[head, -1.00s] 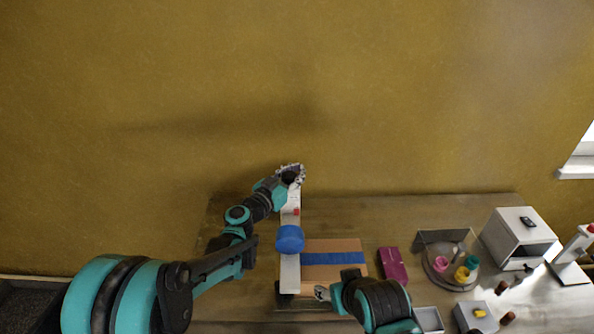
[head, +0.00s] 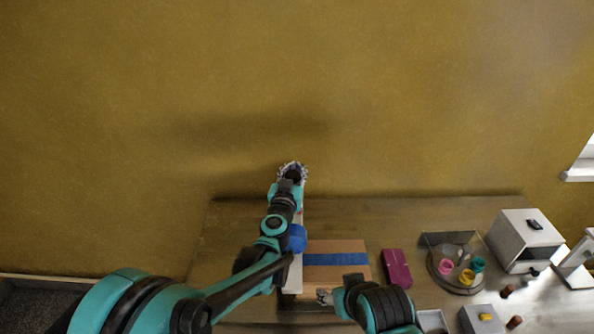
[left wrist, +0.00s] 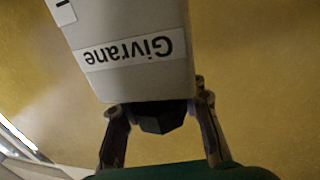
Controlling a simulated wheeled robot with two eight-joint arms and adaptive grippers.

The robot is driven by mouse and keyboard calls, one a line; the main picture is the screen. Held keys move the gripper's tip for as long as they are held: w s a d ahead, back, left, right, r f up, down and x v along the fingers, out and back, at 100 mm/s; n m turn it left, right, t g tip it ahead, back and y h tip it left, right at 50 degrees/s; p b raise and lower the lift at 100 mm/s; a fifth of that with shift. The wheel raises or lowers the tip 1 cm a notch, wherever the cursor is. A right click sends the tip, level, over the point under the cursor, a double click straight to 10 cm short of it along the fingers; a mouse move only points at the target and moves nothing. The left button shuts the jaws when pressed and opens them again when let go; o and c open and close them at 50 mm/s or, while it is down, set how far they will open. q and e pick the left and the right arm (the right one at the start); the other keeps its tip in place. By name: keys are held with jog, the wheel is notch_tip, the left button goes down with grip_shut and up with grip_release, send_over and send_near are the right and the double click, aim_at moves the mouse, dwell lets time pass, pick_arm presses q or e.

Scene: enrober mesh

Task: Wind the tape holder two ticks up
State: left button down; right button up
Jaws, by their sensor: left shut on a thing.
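The tape holder is a pale upright (head: 298,272) with a blue tape roll (head: 298,238), left of a brown box with a blue stripe (head: 350,259). My left arm covers much of it in the head view. My left gripper (head: 291,172) is at the upright's far end. In the left wrist view, a pale block labelled "Givrane" (left wrist: 130,75) has a black knob (left wrist: 158,117) at its end, and the left gripper (left wrist: 160,125) is shut on this knob. My right gripper (head: 324,296) is low by the box's near edge; its fingers are too small to read.
A magenta box (head: 397,268) lies right of the brown box. Further right are a round tray (head: 442,281) with coloured cups, a white cabinet (head: 515,250) and a grey box (head: 470,318). The wooden table (head: 370,220) is clear behind the brown box.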

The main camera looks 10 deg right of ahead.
pick_arm(q)
jog(key=shift+w+a+n+t+y+b, duration=0.15)
jog(key=shift+a+n+t+y, duration=0.1)
jog(key=shift+n+y, duration=0.75)
jog(key=shift+s+a+n+t+y+b, duration=0.1)
jog(key=shift+a+n+t+y+b, duration=0.3)
jog(key=shift+y, duration=1)
jog(key=shift+w+a+n+t+y+p, duration=0.1)
jog(key=shift+n+y, duration=0.8)
jog(key=shift+y, duration=0.6)
jog(key=c, duration=1)
grip_release()
notch_tip(320, 180, up, 10)
